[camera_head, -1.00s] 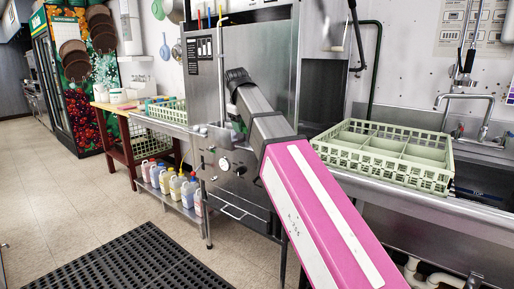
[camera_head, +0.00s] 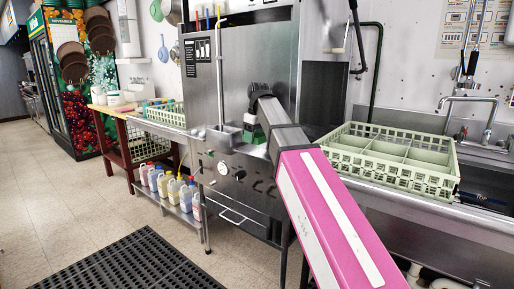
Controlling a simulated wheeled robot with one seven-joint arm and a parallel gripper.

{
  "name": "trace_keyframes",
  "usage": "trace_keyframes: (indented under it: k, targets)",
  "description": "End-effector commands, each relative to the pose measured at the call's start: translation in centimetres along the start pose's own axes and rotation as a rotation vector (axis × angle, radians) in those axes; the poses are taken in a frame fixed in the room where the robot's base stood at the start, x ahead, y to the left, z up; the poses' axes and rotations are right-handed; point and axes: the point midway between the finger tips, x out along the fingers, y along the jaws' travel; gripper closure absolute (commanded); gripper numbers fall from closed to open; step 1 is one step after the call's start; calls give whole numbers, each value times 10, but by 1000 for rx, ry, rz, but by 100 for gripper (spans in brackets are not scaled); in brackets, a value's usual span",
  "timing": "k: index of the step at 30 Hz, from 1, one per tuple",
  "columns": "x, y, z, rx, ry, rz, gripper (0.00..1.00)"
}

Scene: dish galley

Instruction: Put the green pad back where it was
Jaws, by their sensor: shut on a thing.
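The green pad (camera_head: 254,137) shows as a small patch of green at the far end of my arm, in front of the steel dish machine (camera_head: 272,60). My gripper (camera_head: 252,122) points down there and is shut on the pad. My own dark arm link hides most of the fingers and part of the pad. The pad is close to the machine's small ledge with a grey holder (camera_head: 222,138); I cannot tell whether it touches anything.
A pale green dish rack (camera_head: 385,160) stands on the steel counter at right, by the sink faucet (camera_head: 490,120). Another green rack (camera_head: 167,115) is at left. Several bottles (camera_head: 172,190) stand on a low shelf. A black mat (camera_head: 130,265) lies on the floor.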

Motion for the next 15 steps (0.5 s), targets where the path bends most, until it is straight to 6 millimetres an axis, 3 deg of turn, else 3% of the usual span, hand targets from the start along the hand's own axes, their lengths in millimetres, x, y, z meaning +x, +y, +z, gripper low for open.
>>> trace_keyframes:
  k: [3,8,15]
  targets:
    - [6,12,2,0,1,1,62]
    - [13,14,4,0,0,0,62]
    - [42,13,8,0,-1,0,62]
